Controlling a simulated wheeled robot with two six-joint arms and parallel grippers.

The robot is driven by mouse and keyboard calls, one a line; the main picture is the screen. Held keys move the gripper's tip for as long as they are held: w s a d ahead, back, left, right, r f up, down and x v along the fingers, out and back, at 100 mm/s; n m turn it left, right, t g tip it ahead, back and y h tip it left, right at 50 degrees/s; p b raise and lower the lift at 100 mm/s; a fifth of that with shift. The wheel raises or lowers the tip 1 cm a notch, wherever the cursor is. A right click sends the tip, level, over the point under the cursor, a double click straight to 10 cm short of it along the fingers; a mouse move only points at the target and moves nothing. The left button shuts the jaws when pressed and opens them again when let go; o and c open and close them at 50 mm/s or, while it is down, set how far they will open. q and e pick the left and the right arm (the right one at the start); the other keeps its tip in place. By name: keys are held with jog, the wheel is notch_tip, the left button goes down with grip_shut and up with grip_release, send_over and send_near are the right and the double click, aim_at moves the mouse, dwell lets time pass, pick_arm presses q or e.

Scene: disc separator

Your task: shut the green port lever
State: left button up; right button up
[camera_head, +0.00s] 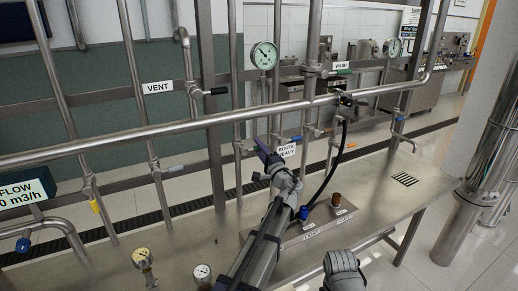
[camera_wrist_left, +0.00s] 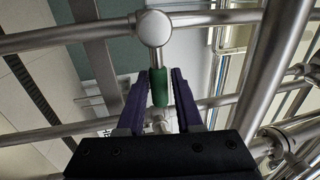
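The green port lever (camera_wrist_left: 158,88) shows in the left wrist view as a green grip hanging from a round steel hub (camera_wrist_left: 153,28). My left gripper (camera_wrist_left: 156,78) has its two purple fingers on either side of the green grip. Narrow gaps show between grip and fingers, so it is open. In the head view my left gripper (camera_head: 264,152) is at the pipework, left of the "ROUTE HEAVY" label (camera_head: 287,150). The green lever cannot be made out there. My right gripper is not in view.
A long steel pipe (camera_head: 180,127) crosses just above the gripper in the head view. Upright pipes with blue, yellow and black levers stand around it.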

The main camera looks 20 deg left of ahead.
pick_arm(q)
jog(key=shift+o, duration=1.3)
jog(key=shift+d, duration=0.1)
jog(key=b+v, duration=0.1)
jog(key=v, duration=0.6)
jog(key=shift+s+d+f+b, duration=0.15)
jog(key=shift+s+d+b, duration=0.05)
jog(key=shift+s+b, duration=0.1)
